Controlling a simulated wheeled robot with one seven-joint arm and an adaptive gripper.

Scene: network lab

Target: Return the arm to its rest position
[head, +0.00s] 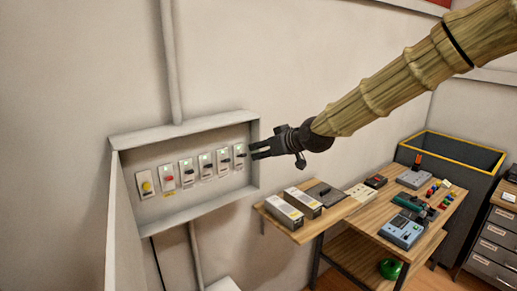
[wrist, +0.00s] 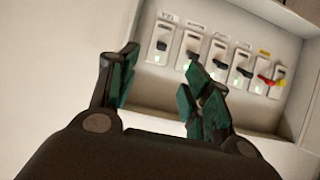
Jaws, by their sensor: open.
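My arm (head: 410,65) reaches in from the upper right in the head view, its sleeve ribbed and tan. My gripper (head: 256,150) is at the right end of an open grey wall box (head: 185,128), close to the rightmost switch (head: 239,152). In the wrist view my gripper (wrist: 158,85) has its two green-padded fingers apart with nothing between them. The row of switches shows beyond the fingers, with the nearest switch (wrist: 161,42) just past the gap. I cannot tell whether a finger touches the box.
A wooden shelf (head: 272,216) with two grey units stands below the box, beside a workbench (head: 352,232) holding several devices. A dark bin (head: 450,160) with a yellow rim and a drawer cabinet (head: 490,250) are at the right. The wall left of the box is bare.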

